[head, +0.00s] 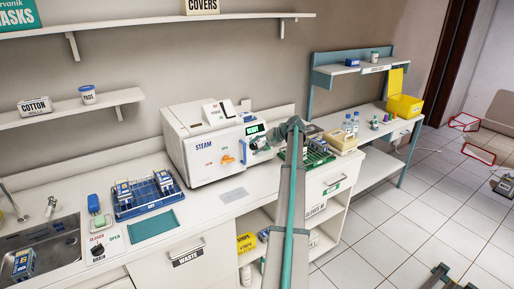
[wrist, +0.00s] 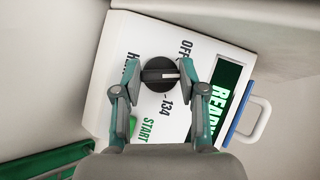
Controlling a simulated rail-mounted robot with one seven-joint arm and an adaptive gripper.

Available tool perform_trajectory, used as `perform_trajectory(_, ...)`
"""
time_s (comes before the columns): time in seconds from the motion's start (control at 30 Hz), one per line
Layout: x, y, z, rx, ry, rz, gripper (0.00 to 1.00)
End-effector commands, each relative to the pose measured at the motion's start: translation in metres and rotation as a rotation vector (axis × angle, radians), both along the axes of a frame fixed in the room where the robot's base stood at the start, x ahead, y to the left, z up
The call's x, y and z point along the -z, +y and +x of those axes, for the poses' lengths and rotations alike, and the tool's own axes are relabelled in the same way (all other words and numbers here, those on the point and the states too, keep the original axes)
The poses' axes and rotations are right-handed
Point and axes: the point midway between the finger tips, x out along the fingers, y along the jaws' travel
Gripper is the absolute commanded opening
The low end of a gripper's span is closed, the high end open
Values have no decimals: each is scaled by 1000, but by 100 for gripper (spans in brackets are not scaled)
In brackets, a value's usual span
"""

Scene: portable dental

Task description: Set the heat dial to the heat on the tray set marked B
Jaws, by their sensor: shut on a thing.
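In the wrist view my gripper (wrist: 160,72) is shut on the black round heat dial (wrist: 160,84), one fingertip on each side of its raised bar. The bar lies nearly level in that picture. "OFF" is printed above right of the dial and "134" below right. Lettering on the left is partly hidden by a finger. In the head view my gripper (head: 262,143) is at the right of the front of the white steam sterilizer (head: 207,168); the dial is hidden there. Blue-and-white tray sets (head: 124,192) stand in a blue rack (head: 146,208); I cannot read a letter B.
A green START button (wrist: 133,126) and a lit READY display (wrist: 215,92) are close to my fingers. The sterilizer has an orange knob (head: 226,159) and a blue door handle (head: 243,153). A green rack (head: 319,158) stands to the right. Another set (head: 23,264) lies in the sink.

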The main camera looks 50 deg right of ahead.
Motion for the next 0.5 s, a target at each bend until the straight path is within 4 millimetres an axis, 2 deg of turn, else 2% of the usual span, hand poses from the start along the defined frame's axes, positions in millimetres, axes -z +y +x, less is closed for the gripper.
perform_trajectory(0.2, 3, 0, -1, 85, -50, 136, 7)
perform_trajectory(0.5, 2, 0, -2, 156, -92, 244, 7)
